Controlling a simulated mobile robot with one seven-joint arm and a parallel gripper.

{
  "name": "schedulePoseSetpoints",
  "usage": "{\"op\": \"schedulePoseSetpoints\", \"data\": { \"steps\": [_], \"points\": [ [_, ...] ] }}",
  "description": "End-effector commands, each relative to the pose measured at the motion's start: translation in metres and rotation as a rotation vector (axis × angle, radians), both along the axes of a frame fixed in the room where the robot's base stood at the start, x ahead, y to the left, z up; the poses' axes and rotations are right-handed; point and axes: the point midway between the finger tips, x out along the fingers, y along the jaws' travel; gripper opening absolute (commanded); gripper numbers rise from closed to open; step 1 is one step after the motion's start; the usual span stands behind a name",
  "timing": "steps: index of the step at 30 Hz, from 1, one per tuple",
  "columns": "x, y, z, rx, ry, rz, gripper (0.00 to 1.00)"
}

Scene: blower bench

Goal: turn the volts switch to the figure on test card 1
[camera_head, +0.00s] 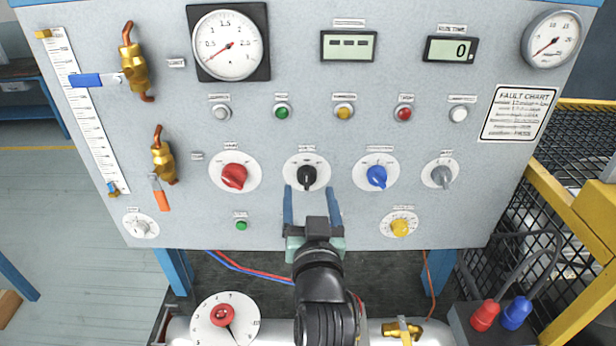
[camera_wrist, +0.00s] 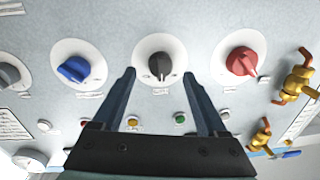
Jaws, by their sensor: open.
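My gripper (camera_head: 310,192) is open and empty just below the black knob (camera_head: 307,176) in the middle of the panel. The black knob sits on a round white dial, its pointer near upright. In the wrist view the black knob (camera_wrist: 160,66) shows between the fingertips (camera_wrist: 159,74); I cannot tell any contact. The small labels over the knobs are too small to read, so I cannot tell by name which is the volts switch. No card readable as test card 1 shows.
A red knob (camera_head: 234,176) is left of the black one; a blue knob (camera_head: 376,176) and a grey knob (camera_head: 441,176) are right. A yellow knob (camera_head: 400,228) sits lower right. Brass valves (camera_head: 136,72) are on the left. A fault chart (camera_head: 519,113) is at right.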

Motion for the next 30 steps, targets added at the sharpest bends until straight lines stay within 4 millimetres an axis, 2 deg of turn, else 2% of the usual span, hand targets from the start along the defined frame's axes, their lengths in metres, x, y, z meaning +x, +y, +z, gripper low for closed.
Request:
{"op": "schedulePoseSetpoints", "data": {
  "steps": [3,9,21,30],
  "points": [
    [0.017,0.001,0.003,-0.001,0.0,0.001,0.75],
    [0.032,0.003,0.001,-0.001,0.0,0.001,0.75],
    [0.036,0.003,0.0,-0.001,-0.001,0.001,0.75],
    [0.036,0.003,0.0,-0.001,-0.001,0.001,0.21]
  ]
}}
